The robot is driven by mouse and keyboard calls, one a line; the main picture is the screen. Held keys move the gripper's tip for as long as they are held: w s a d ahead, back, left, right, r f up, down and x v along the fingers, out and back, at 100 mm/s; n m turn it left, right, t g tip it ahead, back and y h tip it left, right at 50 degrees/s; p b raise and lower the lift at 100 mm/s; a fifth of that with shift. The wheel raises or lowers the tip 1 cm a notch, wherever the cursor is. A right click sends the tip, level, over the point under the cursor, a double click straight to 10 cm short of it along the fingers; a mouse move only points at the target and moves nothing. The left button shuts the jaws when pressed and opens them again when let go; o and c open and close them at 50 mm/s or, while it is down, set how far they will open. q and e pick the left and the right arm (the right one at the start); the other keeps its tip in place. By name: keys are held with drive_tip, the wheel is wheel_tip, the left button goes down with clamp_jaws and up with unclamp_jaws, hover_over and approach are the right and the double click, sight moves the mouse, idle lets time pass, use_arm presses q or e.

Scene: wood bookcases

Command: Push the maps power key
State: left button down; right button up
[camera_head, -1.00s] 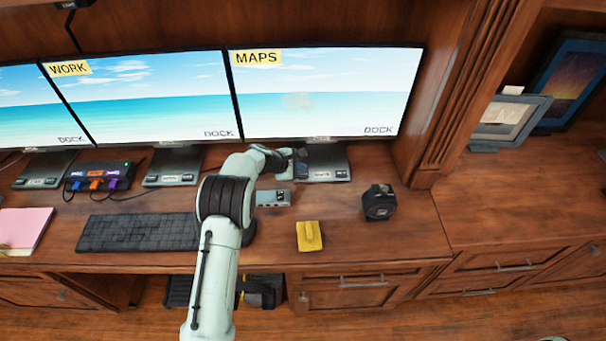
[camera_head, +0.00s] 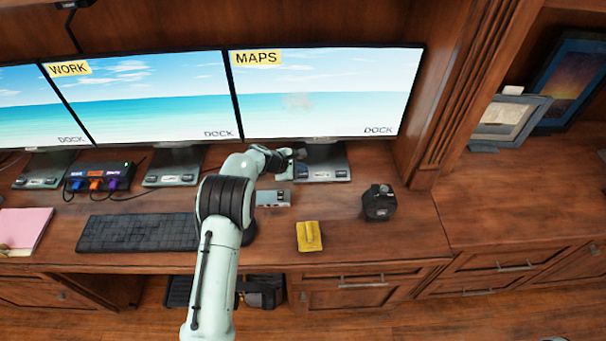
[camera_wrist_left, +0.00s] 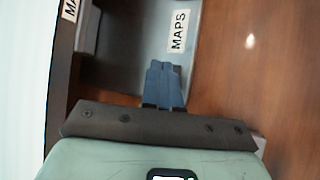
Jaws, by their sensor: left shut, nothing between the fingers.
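The maps monitor (camera_head: 325,95) shows a beach picture, with a yellow MAPS label at its top left. Its dark stand base (camera_head: 332,160) rests on the desk and has small controls along its front edge. The power key cannot be told apart in the head view. My left gripper (camera_head: 299,164) is at the left side of this base. In the left wrist view its blue fingers (camera_wrist_left: 163,82) are shut and empty, over or against the grey base beside a white MAPS label (camera_wrist_left: 178,31). I cannot tell whether they touch it. The fingers hide part of the base. My right gripper is not in view.
The work monitor (camera_head: 150,95) and its stand are to the left. A hub with coloured plugs (camera_head: 98,178), a keyboard (camera_head: 138,232), a small grey box (camera_head: 273,198), a yellow object (camera_head: 309,237) and a black device (camera_head: 379,202) lie on the desk. The desk's right part is clear.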

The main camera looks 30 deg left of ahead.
sight(301, 176)
use_arm(q)
drive_tip(key=shift+f, duration=0.1)
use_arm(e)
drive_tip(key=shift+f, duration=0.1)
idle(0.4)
use_arm(q)
drive_tip(key=shift+f+b, duration=0.3)
drive_tip(key=shift+f, duration=0.05)
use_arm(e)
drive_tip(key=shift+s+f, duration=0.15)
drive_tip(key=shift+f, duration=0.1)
use_arm(q)
drive_tip(key=shift+f, duration=0.1)
drive_tip(key=shift+r, duration=0.55)
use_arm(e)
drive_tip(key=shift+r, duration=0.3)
use_arm(q)
drive_tip(key=shift+p, duration=0.3)
wheel_tip(301, 176, up, 6)
drive_tip(key=p, duration=0.3)
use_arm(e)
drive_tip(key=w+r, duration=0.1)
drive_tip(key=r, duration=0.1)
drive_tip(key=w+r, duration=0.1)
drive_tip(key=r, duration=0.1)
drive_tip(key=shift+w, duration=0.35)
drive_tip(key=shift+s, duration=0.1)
